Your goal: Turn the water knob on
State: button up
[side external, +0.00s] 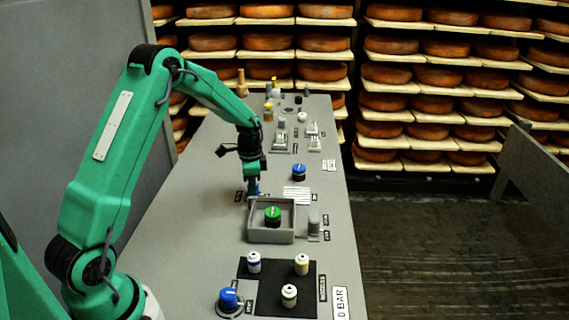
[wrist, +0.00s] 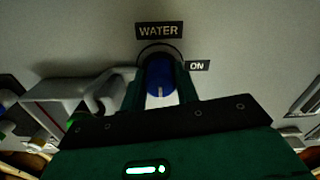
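The water knob (wrist: 160,78) is blue with a white pointer line, under a dark WATER label (wrist: 160,31) in the wrist view. Its line points toward the bottom of that view. An ON label (wrist: 197,65) is to its right. My gripper (wrist: 160,85) has one green finger on each side of the knob. I cannot tell whether the fingers touch it.
A raised grey frame around a green knob (side external: 272,214) stands close to my gripper. Another blue knob (side external: 299,172) is to the right, and one more (side external: 229,298) is at the front. Several small cylinders stand on a black mat (side external: 269,304). Cheese shelves (side external: 440,90) are behind.

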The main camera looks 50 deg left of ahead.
jog(key=shift+c, duration=0.8)
jog(key=shift+n, duration=0.4)
jog(key=n, duration=0.8)
jog(key=shift+d+n, duration=0.1)
jog(key=shift+n, duration=0.2)
jog(key=n, duration=0.4)
jog(key=shift+n, duration=2.3)
